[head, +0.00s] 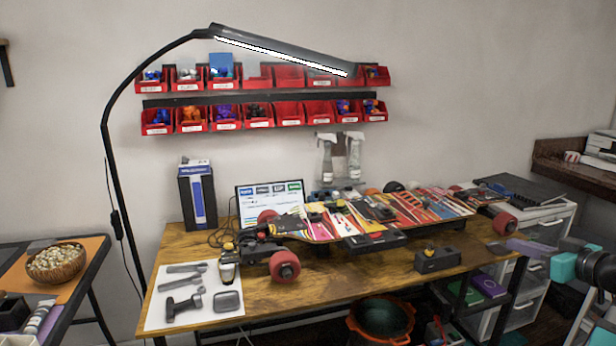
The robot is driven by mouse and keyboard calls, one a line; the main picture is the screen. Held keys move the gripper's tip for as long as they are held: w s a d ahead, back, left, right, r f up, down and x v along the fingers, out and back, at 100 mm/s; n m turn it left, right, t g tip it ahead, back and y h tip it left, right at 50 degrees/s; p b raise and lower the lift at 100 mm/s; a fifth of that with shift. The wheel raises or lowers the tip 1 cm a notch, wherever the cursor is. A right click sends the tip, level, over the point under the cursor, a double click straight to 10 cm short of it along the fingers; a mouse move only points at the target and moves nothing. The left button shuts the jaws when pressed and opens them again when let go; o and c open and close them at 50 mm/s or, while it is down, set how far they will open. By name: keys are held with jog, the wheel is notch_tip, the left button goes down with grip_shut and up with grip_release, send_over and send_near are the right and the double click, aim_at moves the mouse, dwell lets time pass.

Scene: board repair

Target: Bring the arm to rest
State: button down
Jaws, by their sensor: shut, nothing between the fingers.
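My arm comes in at the right edge of the head view, with dark joints and teal caps. My gripper (508,246) points left from it as a narrow grey-purple shape, with no gap seen between the fingers and nothing held. It shows in front of the drawers and the right end of the workbench (380,268); its height above the bench is hard to judge.
A small dark box (437,261) stands near the bench's right front. A white mat (205,310) with tools lies at the front left. A lamp (283,50) arches over the bench.

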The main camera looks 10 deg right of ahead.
jog(key=w+a+f+n+g+y+p, duration=0.1)
jog(key=w+a+f+g+y+p, duration=0.1)
jog(key=w+a+f, duration=0.45)
jog(key=w+a+f+n+g+y+p, duration=0.1)
jog(key=w+a+f+y, duration=0.2)
jog(key=a+f, duration=0.6)
jog(key=s+a+f+g+y+p, duration=0.1)
jog(key=a+f+g+p, duration=0.15)
jog(key=a+f, duration=0.7)
jog(key=s+a+f+g+p, duration=0.15)
jog(key=a+f+g, duration=0.25)
jog(key=a+f, duration=0.6)
jog(key=s+a+f+g+h+p, duration=0.1)
jog(key=s+a+f+g, duration=0.4)
jog(key=s+f, duration=0.45)
jog(key=s+a+f+g+h+p, duration=0.1)
jog(key=s+a+f+g, duration=0.1)
jog(key=s+a+f, duration=0.7)
jog(key=s+d+f+m+g+h, duration=0.1)
jog(key=s+d+f+m+h, duration=0.1)
jog(key=s, duration=0.4)
jog(key=s+d+f+m+g+h, duration=0.2)
jog(key=s+d+f+h, duration=0.2)
jog(key=s+d, duration=0.2)
jog(key=shift+s+d+f+p, duration=0.35)
jog(key=shift+s+p, duration=0.1)
jog(key=shift+s, duration=0.3)
